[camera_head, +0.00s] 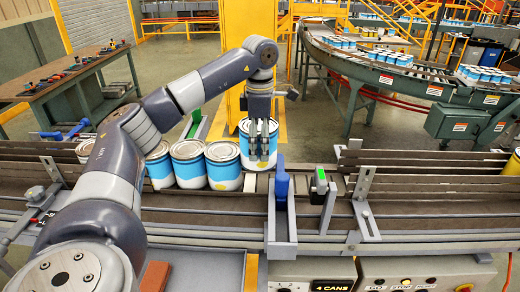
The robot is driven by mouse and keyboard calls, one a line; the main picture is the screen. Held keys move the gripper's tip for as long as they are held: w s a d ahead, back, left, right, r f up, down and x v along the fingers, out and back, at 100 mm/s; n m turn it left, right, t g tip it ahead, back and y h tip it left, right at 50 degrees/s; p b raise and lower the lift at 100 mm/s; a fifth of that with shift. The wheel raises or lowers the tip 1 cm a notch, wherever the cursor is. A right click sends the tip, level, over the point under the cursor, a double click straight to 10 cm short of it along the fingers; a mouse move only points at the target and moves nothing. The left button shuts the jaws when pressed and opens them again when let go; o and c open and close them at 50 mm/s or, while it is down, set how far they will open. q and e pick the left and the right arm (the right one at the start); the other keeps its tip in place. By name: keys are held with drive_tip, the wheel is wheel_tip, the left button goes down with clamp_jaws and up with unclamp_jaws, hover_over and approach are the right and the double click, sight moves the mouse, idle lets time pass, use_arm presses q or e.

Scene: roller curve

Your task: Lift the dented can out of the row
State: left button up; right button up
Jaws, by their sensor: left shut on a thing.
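My left gripper (262,140) points down over a white and blue can (246,150) with a yellow mark. Its fingers are shut on this can, and they cover part of the can's front. The can is upright and sits higher than the row of similar cans (190,164) to its left, seemingly raised above the conveyor. No dent can be made out on it, so I cannot tell from its shape that it is the dented can. My right gripper is not in view.
The conveyor (400,196) runs across the view with side rails. A blue stop (282,184) and a green-topped sensor (321,182) stand right of the held can. A curved roller conveyor (385,66) is behind. A workbench (70,72) is at back left.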

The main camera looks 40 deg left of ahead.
sight(260, 124)
use_arm(q)
drive_tip(key=shift+r, duration=3.2)
drive_tip(key=shift+f, duration=0.1)
